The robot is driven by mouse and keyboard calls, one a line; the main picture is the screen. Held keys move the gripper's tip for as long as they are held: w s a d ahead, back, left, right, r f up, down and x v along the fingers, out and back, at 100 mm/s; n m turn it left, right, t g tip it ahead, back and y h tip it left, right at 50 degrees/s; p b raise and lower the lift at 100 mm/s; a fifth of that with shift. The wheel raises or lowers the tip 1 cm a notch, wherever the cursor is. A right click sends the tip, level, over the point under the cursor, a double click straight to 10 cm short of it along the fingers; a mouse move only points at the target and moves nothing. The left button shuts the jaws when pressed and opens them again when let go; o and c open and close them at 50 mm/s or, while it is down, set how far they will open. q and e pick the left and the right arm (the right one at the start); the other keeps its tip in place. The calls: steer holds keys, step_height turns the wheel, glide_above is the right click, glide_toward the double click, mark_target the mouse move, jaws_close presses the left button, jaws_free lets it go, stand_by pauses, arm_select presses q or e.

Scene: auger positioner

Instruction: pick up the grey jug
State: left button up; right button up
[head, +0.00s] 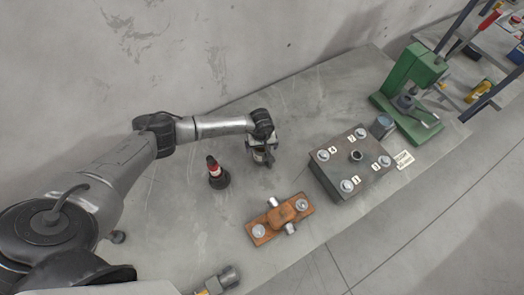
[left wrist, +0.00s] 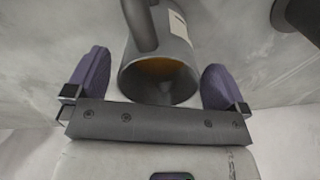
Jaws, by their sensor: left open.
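The grey jug (left wrist: 181,40) fills the upper middle of the left wrist view, with its handle (left wrist: 140,22) toward the upper left, a pale label on its side and an orange-brown inside. My left gripper (left wrist: 155,64) is open, with one purple finger pad on each side of the jug and a gap at both sides. In the head view, my left gripper (head: 264,152) is over the table and hides most of the jug.
A black bottle with a red and white band (head: 215,172) stands left of the gripper. A rusty clamp block (head: 279,219) lies in front, and a dark bolted plate (head: 340,176) to the right. A green press (head: 408,84) stands at the far right. A wall runs behind.

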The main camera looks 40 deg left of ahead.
arm_select(q)
steer(key=shift+c, duration=0.4)
steer(key=c, duration=1.4)
steer(key=shift+r, duration=0.1)
steer(key=shift+w+r, duration=0.1)
steer(key=shift+r, duration=0.4)
step_height(320, 180, up, 3)
steer(key=shift+f+b, duration=0.1)
steer(key=shift+b, duration=0.55)
steer(key=shift+d+r+b, duration=0.45)
steer(key=shift+d+r, duration=0.75)
steer(key=shift+d, duration=0.75)
steer(key=shift+d+r+b, duration=0.5)
steer(key=shift+d+r, duration=0.65)
steer(key=shift+d, duration=0.85)
steer(key=shift+d+r+b, duration=0.45)
steer(key=shift+d+r, duration=0.75)
steer(key=shift+d, duration=0.75)
